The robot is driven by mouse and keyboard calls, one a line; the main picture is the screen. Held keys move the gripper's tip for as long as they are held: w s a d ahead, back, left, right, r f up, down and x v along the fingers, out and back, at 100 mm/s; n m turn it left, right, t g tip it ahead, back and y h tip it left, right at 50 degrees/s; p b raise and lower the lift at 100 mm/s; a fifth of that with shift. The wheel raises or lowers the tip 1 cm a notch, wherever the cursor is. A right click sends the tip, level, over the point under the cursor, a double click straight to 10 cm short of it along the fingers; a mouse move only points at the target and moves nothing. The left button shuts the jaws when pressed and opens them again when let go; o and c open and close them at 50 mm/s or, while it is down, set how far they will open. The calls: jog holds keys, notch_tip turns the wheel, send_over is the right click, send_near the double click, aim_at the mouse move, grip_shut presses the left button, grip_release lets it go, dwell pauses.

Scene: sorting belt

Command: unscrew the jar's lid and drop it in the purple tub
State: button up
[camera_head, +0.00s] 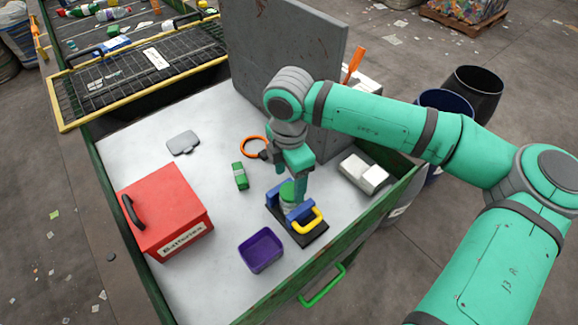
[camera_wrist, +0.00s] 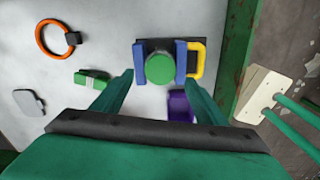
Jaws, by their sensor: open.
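The jar stands upright in a clamp with blue jaws (camera_wrist: 139,66), a yellow handle (camera_head: 309,221) and a dark base. Its round green lid (camera_wrist: 160,68) faces up between the jaws; the lid also shows in the head view (camera_head: 287,190). Most of the jar's body is hidden by the jaws and lid. My gripper (camera_head: 290,180) is open and empty, pointing down over the lid. In the wrist view its fingers spread to either side of the lid, apparently above it. The purple tub (camera_head: 262,262) stands in front of the clamp, to its left, and looks empty.
A red batteries box (camera_head: 165,210) stands at the left. A green block (camera_head: 240,176), an orange ring (camera_head: 254,146) and a grey flat piece (camera_head: 183,143) lie on the table. A tall grey panel (camera_head: 285,50) rises behind; a whitish box (camera_head: 364,173) sits at the right.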

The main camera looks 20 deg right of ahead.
aim_at(289, 191)
jog(key=shift+f, duration=1.7)
jog(key=shift+c, duration=0.2)
jog(key=c, duration=1.1)
